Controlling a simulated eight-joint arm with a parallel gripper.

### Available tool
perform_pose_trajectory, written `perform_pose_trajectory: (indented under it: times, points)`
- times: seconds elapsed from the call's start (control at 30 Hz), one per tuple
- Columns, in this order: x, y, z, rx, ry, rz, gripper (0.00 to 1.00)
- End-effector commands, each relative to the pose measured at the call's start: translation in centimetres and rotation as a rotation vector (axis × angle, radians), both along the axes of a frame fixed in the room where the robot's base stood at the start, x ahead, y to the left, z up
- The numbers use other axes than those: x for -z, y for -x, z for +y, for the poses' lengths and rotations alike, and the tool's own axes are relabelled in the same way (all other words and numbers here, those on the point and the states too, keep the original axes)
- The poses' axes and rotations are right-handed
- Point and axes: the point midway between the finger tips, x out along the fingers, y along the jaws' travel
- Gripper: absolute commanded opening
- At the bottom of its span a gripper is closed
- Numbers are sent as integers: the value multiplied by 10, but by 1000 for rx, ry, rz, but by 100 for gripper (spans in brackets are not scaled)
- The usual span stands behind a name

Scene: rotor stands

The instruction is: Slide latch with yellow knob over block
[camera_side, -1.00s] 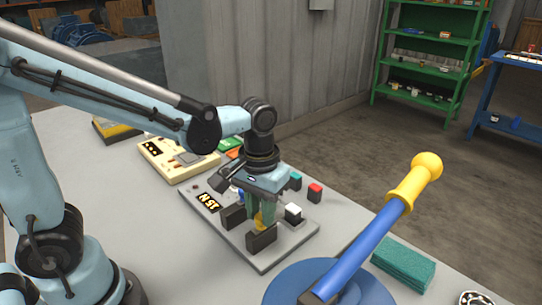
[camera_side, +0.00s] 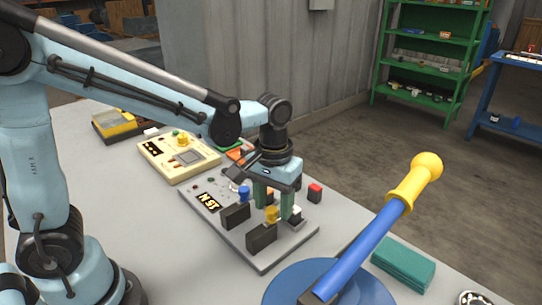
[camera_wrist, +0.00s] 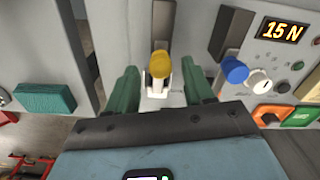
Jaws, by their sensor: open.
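The yellow knob (camera_side: 271,214) stands behind the near black block (camera_side: 262,237) on the grey panel. In the wrist view the knob (camera_wrist: 160,66) sits on a white latch piece (camera_wrist: 157,88), just below the end of the black block (camera_wrist: 164,20). The latch does not appear to cover the block. My gripper (camera_side: 274,207) is open, pointing down, with its green fingers on either side of the knob. In the wrist view the gripper (camera_wrist: 159,74) shows a gap on both sides of the knob.
A blue knob (camera_wrist: 234,69) and a second black block (camera_wrist: 229,33) lie beside this latch. The panel carries a "15 N" display (camera_wrist: 282,30). A red-topped block (camera_side: 315,192) stands at the panel's back edge. A large blue lever (camera_side: 360,250) stands at the near right.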

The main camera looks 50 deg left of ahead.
Motion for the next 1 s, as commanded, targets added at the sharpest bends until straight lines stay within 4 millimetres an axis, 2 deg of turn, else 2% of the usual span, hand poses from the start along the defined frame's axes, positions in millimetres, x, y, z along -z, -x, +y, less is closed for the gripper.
perform_pose_trajectory:
  times: [0.27, 0.8, 1.0]
  points:
    - [-10, 1, 0, 0, 0, 1, 52]
    - [-93, 1, 0, 0, 0, 0, 52]
    - [-114, 0, 0, 0, 0, 0, 52]
